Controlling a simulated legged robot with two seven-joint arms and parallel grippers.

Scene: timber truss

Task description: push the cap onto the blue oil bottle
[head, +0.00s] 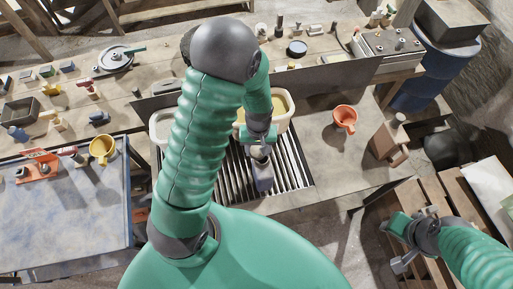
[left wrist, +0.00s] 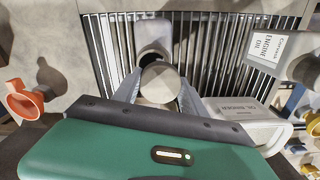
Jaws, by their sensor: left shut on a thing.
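My left gripper (head: 262,150) is over the slatted metal grate. In the left wrist view its two fingers (left wrist: 160,92) are shut on a round, pale grey-beige piece, which looks like the cap (left wrist: 160,82). A grey-blue block-like body, which looks like the oil bottle (head: 263,180), shows just below the gripper in the head view. In the left wrist view a pale part of it (left wrist: 153,32) with a dark patch lies beyond the cap. I cannot tell whether cap and bottle touch. My right gripper (head: 408,240) is at the lower right, above wooden slats; its jaw state is unclear.
The grate (head: 298,170) lies between a blue-grey board at left and bench top at right. An orange cup (head: 345,118) and a brown jug (head: 388,140) stand to the right. A white tub (head: 160,128) and a cream tub (head: 287,106) border the grate's far side.

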